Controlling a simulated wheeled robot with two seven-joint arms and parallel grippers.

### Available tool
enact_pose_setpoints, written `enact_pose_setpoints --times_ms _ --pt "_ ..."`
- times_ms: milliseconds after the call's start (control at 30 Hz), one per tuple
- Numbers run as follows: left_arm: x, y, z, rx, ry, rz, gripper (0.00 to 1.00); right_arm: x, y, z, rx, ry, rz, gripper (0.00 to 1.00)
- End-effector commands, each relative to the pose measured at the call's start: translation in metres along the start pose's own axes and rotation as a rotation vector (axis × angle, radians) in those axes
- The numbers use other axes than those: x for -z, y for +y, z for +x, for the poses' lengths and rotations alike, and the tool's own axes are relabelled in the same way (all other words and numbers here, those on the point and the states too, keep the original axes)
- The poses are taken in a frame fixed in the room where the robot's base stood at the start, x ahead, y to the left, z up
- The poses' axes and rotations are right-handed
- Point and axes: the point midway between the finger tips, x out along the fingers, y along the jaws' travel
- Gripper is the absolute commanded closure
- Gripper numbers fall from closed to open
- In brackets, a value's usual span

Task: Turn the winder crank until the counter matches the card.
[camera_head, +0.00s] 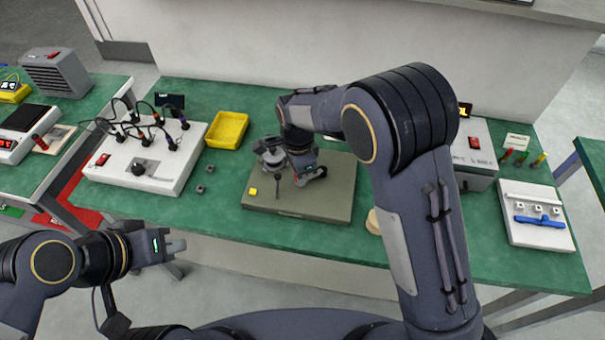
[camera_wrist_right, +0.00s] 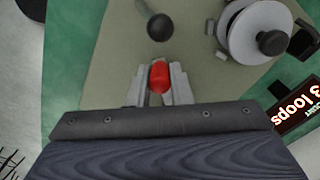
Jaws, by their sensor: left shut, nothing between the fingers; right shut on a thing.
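The winder's olive base plate (camera_head: 325,205) lies on the green bench, and its spool (camera_head: 268,146) shows at the back left. In the right wrist view the spool (camera_wrist_right: 262,32) is at the upper right. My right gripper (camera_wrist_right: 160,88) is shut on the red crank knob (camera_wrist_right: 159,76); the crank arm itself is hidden. My left gripper (camera_head: 175,246) is shut and empty, in front of the bench at the lower left.
A white panel with black cables (camera_head: 135,180) and a yellow bin (camera_head: 228,130) stand left of the winder. A grey box (camera_head: 475,150) and a white fixture with a blue handle (camera_head: 535,200) are at the right. A dark ball-topped lever (camera_wrist_right: 160,27) is beyond the red knob.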

Motion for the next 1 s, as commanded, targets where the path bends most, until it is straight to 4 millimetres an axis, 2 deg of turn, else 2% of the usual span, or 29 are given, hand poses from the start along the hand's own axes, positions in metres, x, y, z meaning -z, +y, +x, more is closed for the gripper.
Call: enact_pose_setpoints --times_ms 300,733,767,800,900,1000 --pt "0.0014 0.0013 -0.0028 0.0 0.0 0.0 1.0 -0.0007 -0.007 -0.001 0.003 -0.001 0.085 1.0" --pt "0.0014 0.0013 -0.0028 0.0 0.0 0.0 1.0 -0.0005 -0.0075 -0.0009 0.003 -0.001 0.094 1.0" --pt "0.0014 0.0013 -0.0028 0.0 0.0 0.0 1.0 -0.0005 -0.0074 -0.0009 0.003 -0.001 0.093 0.8" --pt "0.0014 0.0013 -0.0028 0.0 0.0 0.0 1.0 -0.0005 -0.0074 -0.0009 0.002 -0.001 0.093 0.75" --pt "0.0014 0.0013 -0.0028 0.0 0.0 0.0 1.0 -0.0005 -0.0073 -0.0007 0.002 -0.001 0.093 0.62" --pt "0.0014 0.0013 -0.0028 0.0 0.0 0.0 1.0 -0.0005 -0.0071 -0.0005 0.001 -0.001 0.093 0.59"
